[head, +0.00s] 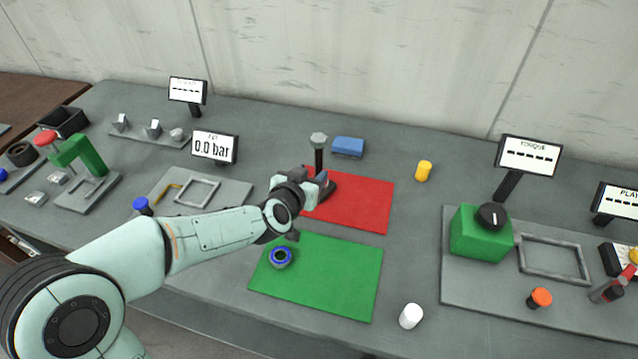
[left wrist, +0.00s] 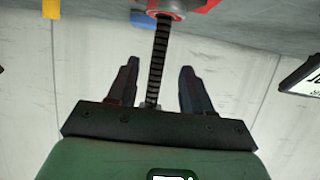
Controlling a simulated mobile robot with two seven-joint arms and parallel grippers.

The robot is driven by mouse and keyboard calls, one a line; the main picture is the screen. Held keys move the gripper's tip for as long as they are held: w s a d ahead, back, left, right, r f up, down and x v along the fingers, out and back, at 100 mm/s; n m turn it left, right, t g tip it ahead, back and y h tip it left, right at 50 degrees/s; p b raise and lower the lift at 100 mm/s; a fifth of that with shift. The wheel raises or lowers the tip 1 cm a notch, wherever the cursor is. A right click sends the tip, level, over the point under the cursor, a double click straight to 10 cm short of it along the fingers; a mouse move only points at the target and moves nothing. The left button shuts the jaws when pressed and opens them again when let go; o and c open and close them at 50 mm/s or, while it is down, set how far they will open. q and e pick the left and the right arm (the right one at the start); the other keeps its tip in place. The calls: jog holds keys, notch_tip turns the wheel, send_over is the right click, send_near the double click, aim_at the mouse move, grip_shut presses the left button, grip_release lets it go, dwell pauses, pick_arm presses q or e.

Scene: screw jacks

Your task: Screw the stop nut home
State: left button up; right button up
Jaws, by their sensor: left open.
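A screw jack stands upright on the red mat (head: 362,203). Its dark threaded spindle (head: 319,159) carries a grey hexagonal piece (head: 319,139) at the top. A blue ring with a dark hole (head: 281,257) lies on the green mat (head: 335,285). I cannot tell for sure which of these is the stop nut. My left gripper (head: 314,188) is low beside the jack, its arm hiding part of the base. In the left wrist view the gripper (left wrist: 158,82) is open, with the threaded spindle (left wrist: 160,50) showing between its fingers, clear of both. My right gripper is out of view.
A blue block (head: 348,147) lies behind the jack, and a yellow cylinder (head: 424,171) stands to the right. A white cylinder (head: 411,316) is at the front. A green box with a black knob (head: 480,232) stands further right. A pressure display (head: 214,147) stands left.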

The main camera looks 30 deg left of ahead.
aim_at(317, 166)
pick_arm(q)
jog(key=shift+x, duration=1.25)
jog(key=shift+r, duration=0.1)
jog(key=x, duration=0.5)
jog(key=shift+w+r+b, duration=0.1)
jog(key=shift+w+b, duration=0.1)
jog(key=shift+b, duration=0.2)
grip_shut()
jog(key=shift+r, duration=0.2)
dwell(0.3)
